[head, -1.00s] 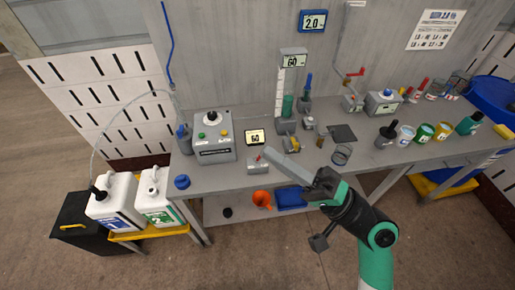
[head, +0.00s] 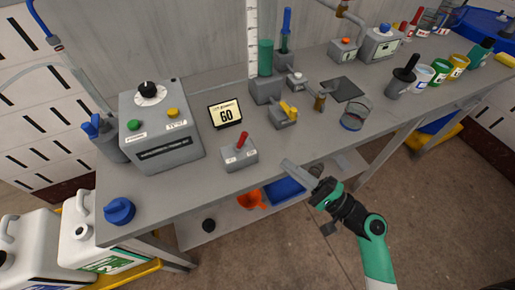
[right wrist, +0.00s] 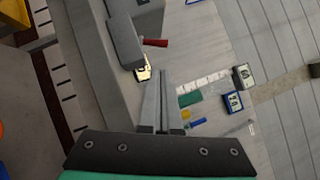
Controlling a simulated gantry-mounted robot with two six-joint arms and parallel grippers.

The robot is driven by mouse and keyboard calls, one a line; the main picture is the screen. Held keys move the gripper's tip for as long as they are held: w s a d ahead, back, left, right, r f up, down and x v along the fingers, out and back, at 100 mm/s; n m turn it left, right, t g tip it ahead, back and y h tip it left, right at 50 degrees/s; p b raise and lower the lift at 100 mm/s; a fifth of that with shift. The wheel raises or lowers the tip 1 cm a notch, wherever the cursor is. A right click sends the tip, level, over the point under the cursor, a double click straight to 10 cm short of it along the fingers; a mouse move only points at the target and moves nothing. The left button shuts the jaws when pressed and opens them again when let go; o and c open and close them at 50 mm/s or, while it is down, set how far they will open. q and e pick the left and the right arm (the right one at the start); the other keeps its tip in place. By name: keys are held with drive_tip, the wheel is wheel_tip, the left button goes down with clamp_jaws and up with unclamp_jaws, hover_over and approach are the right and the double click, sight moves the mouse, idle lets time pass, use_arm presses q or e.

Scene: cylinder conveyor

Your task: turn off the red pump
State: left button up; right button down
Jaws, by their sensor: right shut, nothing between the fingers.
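A small grey switch box (head: 238,155) with a red lever (head: 243,141) stands near the bench's front edge. Its lever leans up and to the right. In the right wrist view the red lever (right wrist: 155,42) shows on the grey box (right wrist: 125,42), above and left of my fingers. A further small grey box (head: 343,50) with an orange-red button is at the back. I cannot tell which is the red pump. My right gripper (head: 288,164) is shut and empty, right of the switch box and apart from it in the head view. My left gripper is out of view.
A display reading 60 (head: 226,114) stands behind the switch box. A control box (head: 161,135) with a black knob is at left, and a valve with a yellow handle (head: 286,114) at right. Cups and a glass beaker (head: 355,115) stand further right.

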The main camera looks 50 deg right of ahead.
sight(242, 141)
drive_tip(key=shift+s, duration=0.1)
drive_tip(key=shift+a, duration=0.1)
drive_tip(key=x, duration=1)
drive_tip(key=shift+r+p, duration=0.1)
drive_tip(key=shift+p, duration=0.2)
